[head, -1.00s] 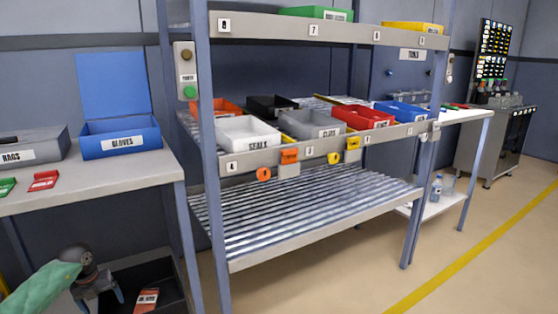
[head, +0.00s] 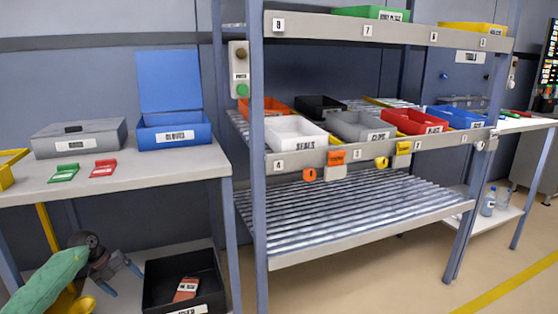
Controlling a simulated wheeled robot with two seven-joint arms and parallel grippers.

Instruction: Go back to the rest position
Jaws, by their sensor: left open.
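My left gripper (head: 123,277) is at the lower left of the head view, on a green-sleeved arm. Its two bluish fingers are spread apart with nothing between them. It is below the level of the grey tabletop (head: 190,171), just left of a black bin (head: 214,268) that holds a red labelled item (head: 186,289). I cannot tell whether the gripper touches the bin. My right gripper is out of view.
A blue gloves box (head: 175,133) with raised lid, a grey rags box (head: 80,138), and green (head: 64,173) and red (head: 103,168) tags are on the table. A shelf rack (head: 370,225) with several bins stands to the right. Open floor lies front right.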

